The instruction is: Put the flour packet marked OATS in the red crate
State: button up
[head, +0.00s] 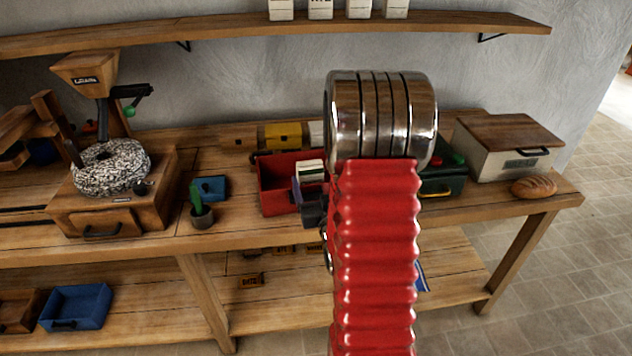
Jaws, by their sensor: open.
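The red crate (274,188) stands on the bench, left of my red arm, which hides what is behind it. A white packet (310,168) shows at the crate's right side, partly hidden by my gripper; I cannot read a mark on it or tell whether it rests on the crate floor. My gripper (304,190) is open, small and dark in this view, in front of the crate's right part and close to the packet. Its fingers are partly hidden. Several white packets (320,9) stand on the wall shelf, cut off by the top edge, their marks unreadable.
A green crate (445,182) is right of my arm, near a lidded bin (508,150) and a loaf (534,187). A yellow box (283,135) is behind the red crate.

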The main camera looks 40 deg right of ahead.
jog(key=shift+a, duration=0.15)
dwell(0.3)
jog(key=w+a+r+n+g+y, duration=0.1)
jog(key=a+r+g+y, duration=0.15)
jog(key=a, duration=0.55)
jog(key=a+r+n+g+y, duration=0.2)
jog(key=a+r, duration=0.2)
jog(key=a, duration=0.5)
jog(key=s+a+r+n+g+y, duration=0.2)
jog(key=s+a+r+g+y, duration=0.2)
jog(key=s+a, duration=1.2)
jog(key=s+g, duration=0.1)
jog(key=s, duration=0.3)
jog(key=shift+s+a+r+n+g, duration=0.15)
jog(key=shift+s+a+n+g, duration=0.15)
jog(key=shift+a+n+g, duration=0.1)
jog(key=shift+c, duration=0.3)
